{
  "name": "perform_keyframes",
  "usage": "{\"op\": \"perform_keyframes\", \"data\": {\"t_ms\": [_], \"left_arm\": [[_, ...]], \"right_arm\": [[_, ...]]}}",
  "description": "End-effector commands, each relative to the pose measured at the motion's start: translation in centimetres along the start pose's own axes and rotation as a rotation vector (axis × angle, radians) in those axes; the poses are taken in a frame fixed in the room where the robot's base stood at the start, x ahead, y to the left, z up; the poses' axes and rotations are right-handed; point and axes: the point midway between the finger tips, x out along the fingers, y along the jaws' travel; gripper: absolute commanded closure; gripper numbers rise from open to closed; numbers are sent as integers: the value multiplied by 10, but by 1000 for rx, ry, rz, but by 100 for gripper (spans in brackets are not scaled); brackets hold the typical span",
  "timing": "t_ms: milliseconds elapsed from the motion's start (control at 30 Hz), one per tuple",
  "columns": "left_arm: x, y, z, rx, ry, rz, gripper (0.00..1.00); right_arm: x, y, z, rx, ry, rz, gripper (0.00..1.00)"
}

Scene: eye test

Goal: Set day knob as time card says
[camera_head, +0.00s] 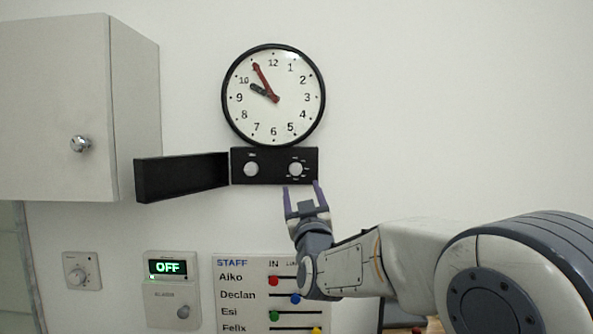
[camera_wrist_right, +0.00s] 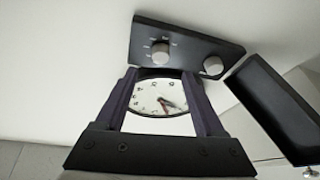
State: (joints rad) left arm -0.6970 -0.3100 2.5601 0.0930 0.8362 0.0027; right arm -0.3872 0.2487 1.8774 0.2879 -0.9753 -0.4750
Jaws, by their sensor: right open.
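A black control panel (camera_head: 273,178) sits on the wall under the clock (camera_head: 273,125). It has a plain left knob (camera_head: 251,169) and a right knob (camera_head: 295,169) ringed by small marks, too small to read. In the right wrist view the marked knob (camera_wrist_right: 160,50) is at left and the other knob (camera_wrist_right: 213,66) at right. The panel's black flap (camera_head: 182,178) is open to the left. My right gripper (camera_head: 302,186) is open and empty, just below the marked knob, fingers pointing up. I see no card labelled as a time card. My left gripper is not in view.
A staff board (camera_head: 240,262) with coloured sliders hangs below, partly behind my right arm. An alarm box (camera_head: 173,310) reads OFF, with a dial plate (camera_head: 83,257) at its left. A cabinet (camera_head: 50,100) juts out at upper left. The wall right of the clock is clear.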

Motion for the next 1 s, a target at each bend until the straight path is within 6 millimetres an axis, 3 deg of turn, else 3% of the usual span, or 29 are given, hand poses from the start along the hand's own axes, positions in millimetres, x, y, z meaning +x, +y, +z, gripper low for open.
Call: {"op": "perform_keyframes", "data": {"t_ms": [100, 400, 833, 867, 1000], "left_arm": [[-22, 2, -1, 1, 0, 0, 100], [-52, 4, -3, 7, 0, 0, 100], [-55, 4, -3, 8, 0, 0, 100], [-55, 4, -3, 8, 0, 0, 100], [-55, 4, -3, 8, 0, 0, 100]], "right_arm": [[27, 1, -5, 0, -4, 0, 29], [73, 0, -2, 0, -4, -3, 29], [83, -1, 1, 1, -3, -2, 29], [83, -1, 1, 1, -3, -2, 33], [83, -1, 0, 1, -3, -2, 86]]}}
